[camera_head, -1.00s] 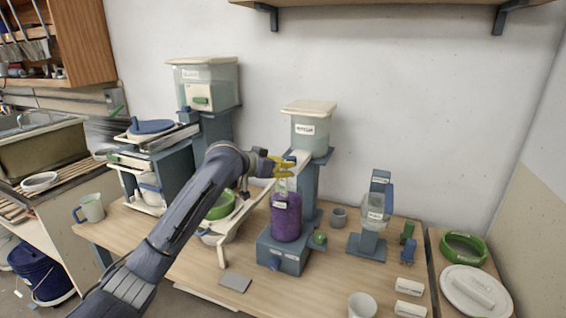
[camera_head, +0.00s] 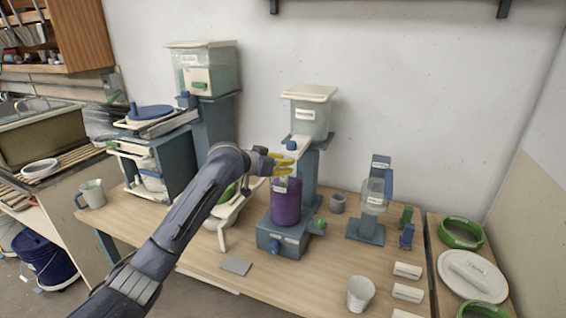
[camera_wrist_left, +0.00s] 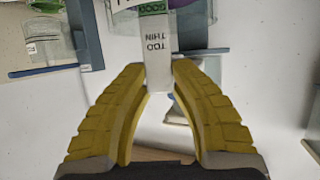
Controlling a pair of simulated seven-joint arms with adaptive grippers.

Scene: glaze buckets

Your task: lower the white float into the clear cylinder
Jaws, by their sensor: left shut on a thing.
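The clear cylinder (camera_head: 286,205), filled with purple liquid, stands upright on a blue-grey base (camera_head: 284,238) at the middle of the table. My left gripper (camera_head: 283,164) is just above its mouth. In the left wrist view my yellow fingers (camera_wrist_left: 160,68) are shut on the white float's flat stem (camera_wrist_left: 158,70), which reads "TOO THIN" beside a green "GOOD" band. The float's lower part is hidden, so I cannot tell how far it is inside the cylinder. My right gripper is not in view.
A lidded bucket (camera_head: 310,112) on a blue stand is close behind the cylinder. A small grey cup (camera_head: 338,203) and another blue stand (camera_head: 367,232) with a clear vessel are to the right. A white cup (camera_head: 360,293) is in front. A flat grey plate (camera_head: 236,265) lies front left.

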